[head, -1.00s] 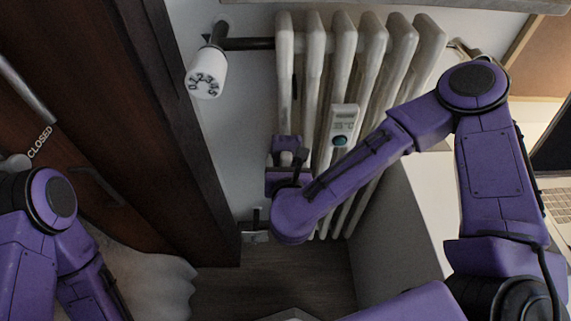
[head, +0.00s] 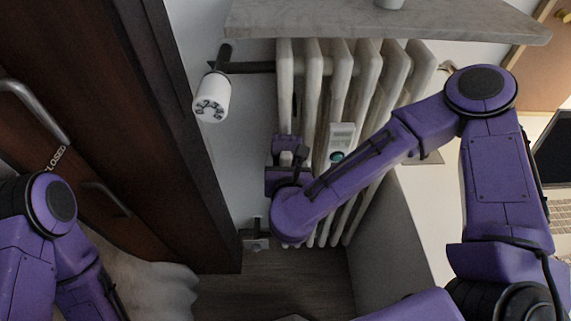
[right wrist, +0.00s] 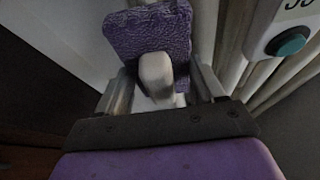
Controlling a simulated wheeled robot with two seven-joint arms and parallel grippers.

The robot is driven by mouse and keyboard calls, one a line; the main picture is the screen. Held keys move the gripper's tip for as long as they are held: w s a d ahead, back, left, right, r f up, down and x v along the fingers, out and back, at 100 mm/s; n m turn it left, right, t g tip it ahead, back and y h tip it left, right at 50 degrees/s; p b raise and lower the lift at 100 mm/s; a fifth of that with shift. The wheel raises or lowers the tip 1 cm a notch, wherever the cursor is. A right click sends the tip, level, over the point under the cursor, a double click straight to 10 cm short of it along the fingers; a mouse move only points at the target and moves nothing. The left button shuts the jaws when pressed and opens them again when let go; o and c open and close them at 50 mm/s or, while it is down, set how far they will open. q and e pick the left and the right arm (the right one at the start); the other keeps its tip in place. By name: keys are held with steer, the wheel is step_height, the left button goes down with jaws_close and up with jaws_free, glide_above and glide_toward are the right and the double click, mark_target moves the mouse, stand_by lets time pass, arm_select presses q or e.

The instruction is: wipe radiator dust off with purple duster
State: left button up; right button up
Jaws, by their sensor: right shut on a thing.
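The white ribbed radiator (head: 368,80) stands against the wall in the head view, with a small display unit (head: 341,138) on its front. The purple duster shows in the right wrist view as a fuzzy purple pad (right wrist: 150,32) with a pale handle (right wrist: 156,75). My right gripper (right wrist: 160,88) is shut on that handle. In the head view my right gripper (head: 288,160) is at the radiator's left end, and the duster is mostly hidden there. I cannot tell whether the pad touches the radiator. Dust is not clearly visible. My left arm is at the left edge; its gripper is out of view.
A grey shelf (head: 390,22) juts out above the radiator. A white valve knob (head: 212,97) sits at the upper left. A dark wooden door (head: 100,110) is on the left.

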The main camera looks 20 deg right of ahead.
steer(key=shift+w+r+p, duration=0.15)
steer(key=shift+r+p, duration=1.55)
steer(key=shift+r, duration=1.1)
steer(key=shift+r+p, duration=1.9)
steer(key=shift+r, duration=0.75)
step_height(320, 180, down, 16)
steer(key=b, duration=1.5)
step_height(320, 180, up, 16)
steer(key=p, duration=1.3)
glide_above(285, 143)
steer(key=s, duration=0.2)
steer(key=shift+w+a, duration=0.2)
steer(key=shift+w, duration=0.05)
step_height(285, 143, down, 16)
steer(key=b, duration=1.4)
steer(key=shift+b, duration=0.4)
